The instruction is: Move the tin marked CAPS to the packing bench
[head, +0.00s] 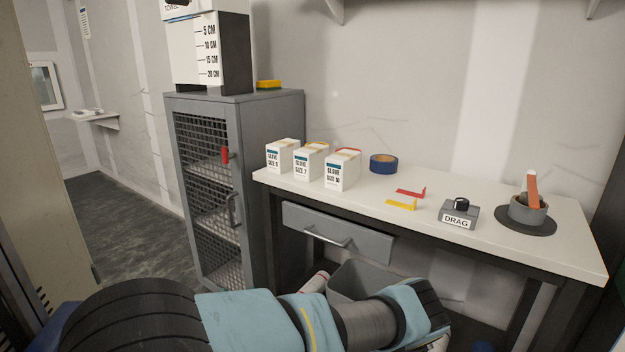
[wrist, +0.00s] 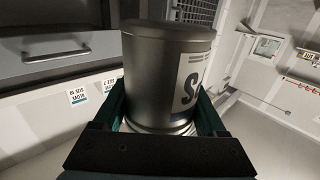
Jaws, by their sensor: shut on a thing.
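In the wrist view a dark grey metal tin (wrist: 152,75) with a pale label sits between the two green fingers of my gripper (wrist: 163,112), which is shut on it. A large dark "S" shows on the label; the rest of the word curves out of sight. The picture there is upside down. The tin is not seen in the head view, where my arm crosses the bottom and its end hides what lies beyond. A white-topped bench (head: 490,262) stands on the right; no sign shows whether it is the packing bench.
The bench holds glove boxes (head: 342,170), blue tape (head: 383,164), a red and a yellow bracket, a DRAG block (head: 458,213) and a grey roll (head: 528,209) on a dark disc. A grey bin (head: 361,281) is below. A mesh cabinet (head: 270,160) stands left; floor beyond is open.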

